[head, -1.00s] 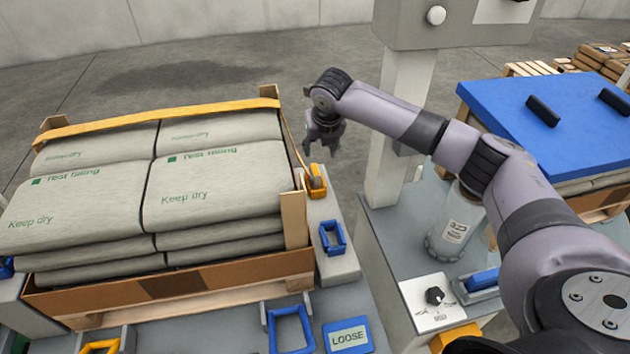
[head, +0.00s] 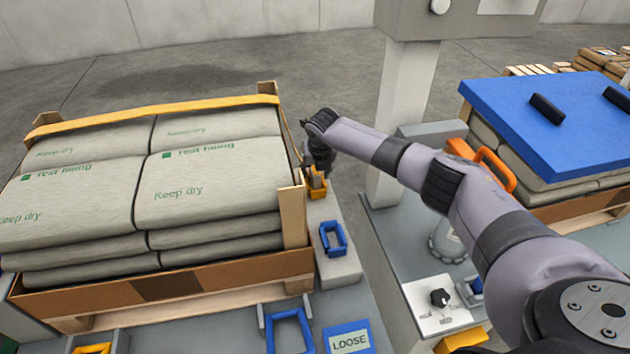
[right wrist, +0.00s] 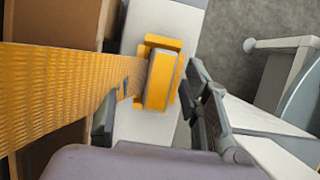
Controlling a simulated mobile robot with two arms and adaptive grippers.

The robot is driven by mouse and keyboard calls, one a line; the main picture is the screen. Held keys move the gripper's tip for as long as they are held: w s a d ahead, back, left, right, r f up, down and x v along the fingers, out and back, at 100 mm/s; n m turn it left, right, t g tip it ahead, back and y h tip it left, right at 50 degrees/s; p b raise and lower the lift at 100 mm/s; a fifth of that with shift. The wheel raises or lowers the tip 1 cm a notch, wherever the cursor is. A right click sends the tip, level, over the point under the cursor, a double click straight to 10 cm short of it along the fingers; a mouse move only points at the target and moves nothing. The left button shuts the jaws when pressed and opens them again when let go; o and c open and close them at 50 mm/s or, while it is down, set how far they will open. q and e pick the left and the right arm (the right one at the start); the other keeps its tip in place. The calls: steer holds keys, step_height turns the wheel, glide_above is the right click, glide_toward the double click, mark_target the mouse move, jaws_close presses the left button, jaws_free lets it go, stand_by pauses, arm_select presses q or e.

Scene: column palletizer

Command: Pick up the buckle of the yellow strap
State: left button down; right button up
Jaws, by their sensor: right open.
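The yellow strap (head: 165,107) runs over the top of the stacked sacks and down the right side of the load. Its orange-yellow buckle (head: 317,188) rests on the grey ledge beside the right corner post. My right gripper (head: 318,162) points down just above the buckle and hides part of it. In the right wrist view, the buckle (right wrist: 161,78) lies between the lines of my open, dark fingers (right wrist: 152,112), with the strap (right wrist: 60,92) leading to it from the left. I cannot tell if a finger touches it. My left gripper is not in view.
The wooden corner post (head: 293,213) stands close left of the buckle. A blue buckle (head: 333,239) sits nearer on the same ledge (head: 338,268).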

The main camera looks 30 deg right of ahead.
steer(key=shift+f, duration=0.1)
steer(key=shift+c, duration=0.4)
jaws_close()
